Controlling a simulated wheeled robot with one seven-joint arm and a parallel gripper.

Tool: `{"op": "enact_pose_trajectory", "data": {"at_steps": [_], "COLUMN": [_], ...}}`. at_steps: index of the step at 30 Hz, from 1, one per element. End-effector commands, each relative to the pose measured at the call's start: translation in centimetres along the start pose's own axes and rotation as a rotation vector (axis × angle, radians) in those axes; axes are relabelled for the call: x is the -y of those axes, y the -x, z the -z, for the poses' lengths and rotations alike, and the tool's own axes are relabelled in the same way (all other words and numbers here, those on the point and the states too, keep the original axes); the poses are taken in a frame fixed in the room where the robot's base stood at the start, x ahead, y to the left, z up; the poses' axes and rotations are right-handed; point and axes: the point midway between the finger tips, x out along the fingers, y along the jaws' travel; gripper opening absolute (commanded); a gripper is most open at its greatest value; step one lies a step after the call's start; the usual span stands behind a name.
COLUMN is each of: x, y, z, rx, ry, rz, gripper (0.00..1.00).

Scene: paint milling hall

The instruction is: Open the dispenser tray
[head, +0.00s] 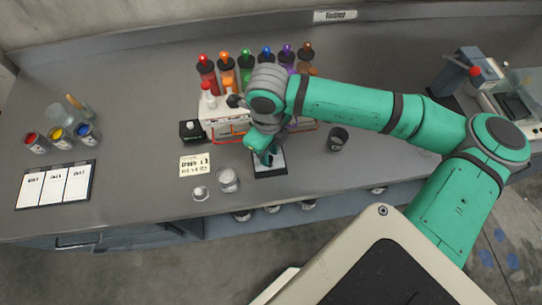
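The dispenser (217,112) is a white unit with a row of coloured bottles, in the middle back of the bench. An orange-red rail runs low along its front. A small dark tray with a pale inside (270,173) lies in front of it; I cannot tell whether it is joined to the dispenser or how far out it is. My gripper (267,158) points down over this tray and looks very close to it. Its fingers are small and partly hidden by my wrist, so I cannot see whether they are apart or touch anything. My arm covers the dispenser's right part.
A dark cup (337,138) stands right of the tray. A clear jar (228,179), a small white-lidded pot (200,194), a note card (195,165) and a black box (191,131) stand left. Paint cans (60,138) and a chart (56,185) are far left.

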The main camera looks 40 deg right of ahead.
Motion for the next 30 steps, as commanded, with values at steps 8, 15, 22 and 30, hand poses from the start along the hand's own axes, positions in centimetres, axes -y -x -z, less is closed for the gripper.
{"op": "enact_pose_trajectory", "data": {"at_steps": [8, 15, 22, 30], "x": [0.4, 0.4, 0.3, 0.4], "y": [-3.3, -3.9, -3.8, -3.8], "z": [0.4, 0.4, 0.4, 0.3], "rx": [-0.001, 0.0, 0.0, 0.0], "ry": [-0.014, -0.013, -0.012, -0.015], "rz": [-0.002, 0.0, 0.0, 0.0], "gripper": [0.24, 0.24, 0.05, 0.0]}}
